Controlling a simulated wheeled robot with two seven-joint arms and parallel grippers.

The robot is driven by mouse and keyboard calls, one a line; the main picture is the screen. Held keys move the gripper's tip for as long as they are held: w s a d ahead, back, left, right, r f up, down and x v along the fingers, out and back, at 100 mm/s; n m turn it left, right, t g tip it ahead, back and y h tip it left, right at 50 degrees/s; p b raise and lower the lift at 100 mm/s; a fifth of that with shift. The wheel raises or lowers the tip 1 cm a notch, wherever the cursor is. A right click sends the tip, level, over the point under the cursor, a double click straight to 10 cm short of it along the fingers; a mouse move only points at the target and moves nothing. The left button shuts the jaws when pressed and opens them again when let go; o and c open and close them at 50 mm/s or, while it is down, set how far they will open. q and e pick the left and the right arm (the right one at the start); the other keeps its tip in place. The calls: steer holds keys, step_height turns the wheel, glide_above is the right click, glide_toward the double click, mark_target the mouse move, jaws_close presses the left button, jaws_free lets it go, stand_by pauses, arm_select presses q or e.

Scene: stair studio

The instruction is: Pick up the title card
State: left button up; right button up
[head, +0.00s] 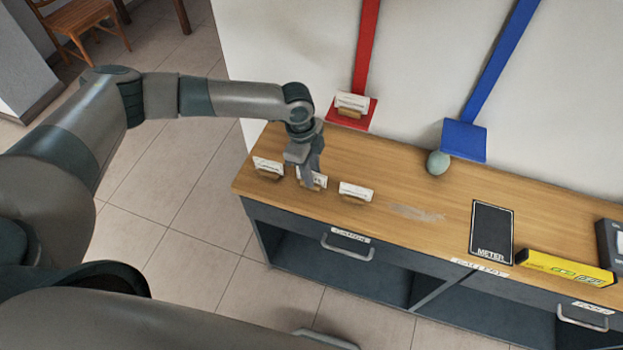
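Three small white cards in wooden holders stand in a row near the left end of the wooden counter: a left card (268,166), a middle card (320,180) and a right card (356,191). Their print is too small to read, so I cannot tell which is the title card. My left gripper (312,176) points down at the middle card, its fingers overlapping and partly hiding it. I cannot tell whether the fingers are closed on the card. My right gripper is not in view.
Another white card (352,101) sits on a red ledge (367,119) by the wall. A blue ledge (465,140) has a greenish ball (438,162) beside it. A black METER panel (491,232) and yellow box (565,268) lie right on the counter (405,190).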

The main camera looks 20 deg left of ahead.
arm_select(q)
steer(key=shift+f, duration=0.25)
stand_by(0.6)
jaws_close()
